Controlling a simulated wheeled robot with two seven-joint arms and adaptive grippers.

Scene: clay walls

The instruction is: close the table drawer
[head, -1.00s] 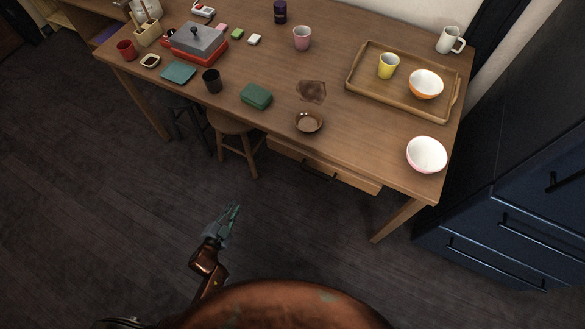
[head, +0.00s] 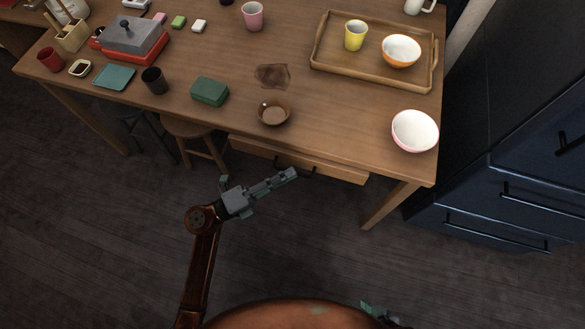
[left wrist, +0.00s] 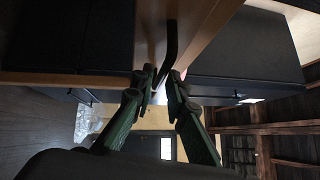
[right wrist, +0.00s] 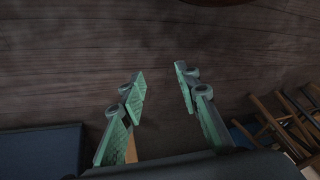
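The wooden table drawer (head: 345,174) sits under the front edge of the table (head: 330,140), its front standing out a little past the edge. Its dark bar handle (head: 310,171) is partly hidden by my left gripper (head: 288,176), whose fingertips are at the handle. In the left wrist view the handle (left wrist: 171,42) runs down toward the narrow gap between the fingers of my left gripper (left wrist: 162,76); whether they press on it is unclear. My right gripper (right wrist: 158,72) is open and empty above the floor, and only a bit shows at the bottom of the head view (head: 380,312).
A stool (head: 190,130) stands under the table left of the drawer. A blue cabinet (head: 500,190) is at the right. A brown bowl (head: 273,113) and a white-and-pink bowl (head: 415,131) stand near the table's front edge. The floor before the table is clear.

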